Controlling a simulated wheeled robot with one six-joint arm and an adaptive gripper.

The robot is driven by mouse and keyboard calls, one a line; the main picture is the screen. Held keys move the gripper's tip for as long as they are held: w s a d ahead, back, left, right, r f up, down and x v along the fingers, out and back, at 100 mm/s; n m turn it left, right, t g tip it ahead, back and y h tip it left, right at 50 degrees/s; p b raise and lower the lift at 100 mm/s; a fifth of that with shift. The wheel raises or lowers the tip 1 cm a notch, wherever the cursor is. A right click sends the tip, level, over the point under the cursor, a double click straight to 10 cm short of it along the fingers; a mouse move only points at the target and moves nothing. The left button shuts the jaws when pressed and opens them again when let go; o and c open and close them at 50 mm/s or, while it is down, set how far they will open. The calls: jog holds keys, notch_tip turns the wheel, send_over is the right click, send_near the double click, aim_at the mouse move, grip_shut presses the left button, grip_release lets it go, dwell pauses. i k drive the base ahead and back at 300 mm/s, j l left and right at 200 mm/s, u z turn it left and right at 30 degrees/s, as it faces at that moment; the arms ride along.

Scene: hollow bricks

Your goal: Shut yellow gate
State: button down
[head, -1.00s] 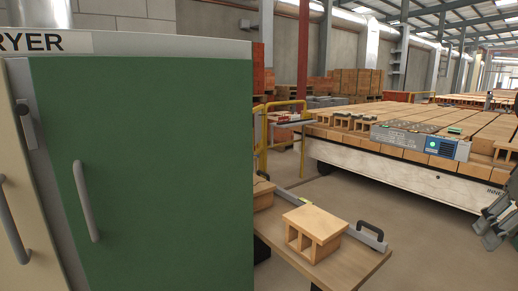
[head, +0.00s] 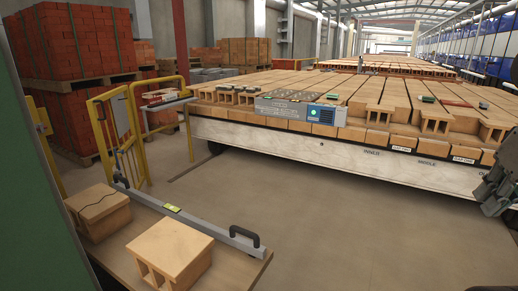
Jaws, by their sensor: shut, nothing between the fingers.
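The yellow gate (head: 116,132) stands at the left in the head view, a tubular frame with a grey panel on it. My gripper (head: 497,188) is at the right edge, dark grey, partly cut off by the frame, shut and empty. It is far from the gate, across the open floor.
A bench (head: 118,262) with hollow bricks (head: 170,250) and a long level (head: 190,222) stands at front left. A green cabinet side (head: 25,210) fills the left edge. A long brick-laden car (head: 350,160) lies across the right. Concrete floor (head: 330,225) between is clear.

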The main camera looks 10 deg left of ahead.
aim_at(121, 105)
jog(key=i+l+z, duration=0.3)
jog(key=i, duration=0.25)
jog(key=i+z, duration=0.35)
jog(key=i, duration=0.2)
jog(key=i+u, duration=0.35)
jog(key=i, duration=0.45)
jog(key=i+l+u, duration=0.3)
jog(key=i, duration=0.5)
jog(key=i+j+u, duration=0.15)
jog(key=i+u, duration=0.2)
jog(key=i, duration=0.2)
jog(key=i+u, duration=0.4)
jog(key=i, duration=0.15)
jog(key=i+l+u, duration=0.2)
jog(key=i+u, duration=0.15)
jog(key=i, duration=0.2)
jog(key=i+j+u, duration=0.15)
jog(key=i+u, duration=0.25)
jog(key=i+j+u, duration=0.1)
jog(key=i+u, duration=0.45)
jog(key=u, duration=0.2)
jog(key=i+j+u, duration=0.6)
jog(key=i, duration=0.05)
